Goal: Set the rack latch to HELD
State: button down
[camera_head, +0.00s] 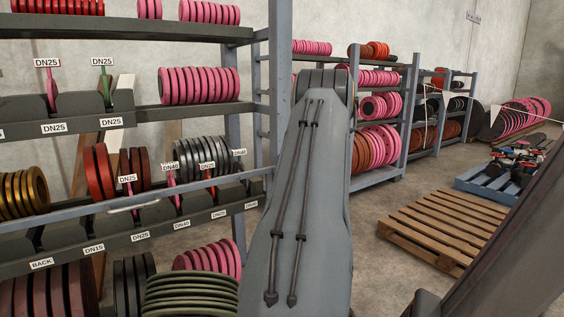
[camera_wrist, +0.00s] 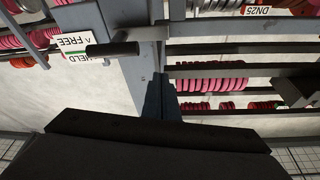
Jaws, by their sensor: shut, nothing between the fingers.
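The rack latch shows at the upper left of the wrist view as a dark round handle (camera_wrist: 112,49) beside a grey post. A white label plate (camera_wrist: 75,42) behind it reads FREE and HELD, upside down in this view. The handle's inner end overlaps the label, and I cannot tell which word it is set to. My gripper (camera_wrist: 161,82) is shut and empty, its dark fingers pointing up the picture, right of the handle and apart from it. In the head view my arm hides part of the rack, and I cannot make out the latch or the gripper there.
The rack (camera_head: 180,222) holds red, pink and dark discs, with DN labels along its shelves. A light bar handle (camera_head: 134,205) sits on its front rail. A wooden pallet (camera_head: 440,222) and a blue tray (camera_head: 487,187) lie at the right. Bare floor shows right of my arm.

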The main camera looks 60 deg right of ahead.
jog(key=b+v, duration=0.1)
jog(key=v, duration=0.6)
jog(key=shift+s+d+f, duration=0.1)
jog(key=shift+d+f, duration=0.05)
dwell(0.3)
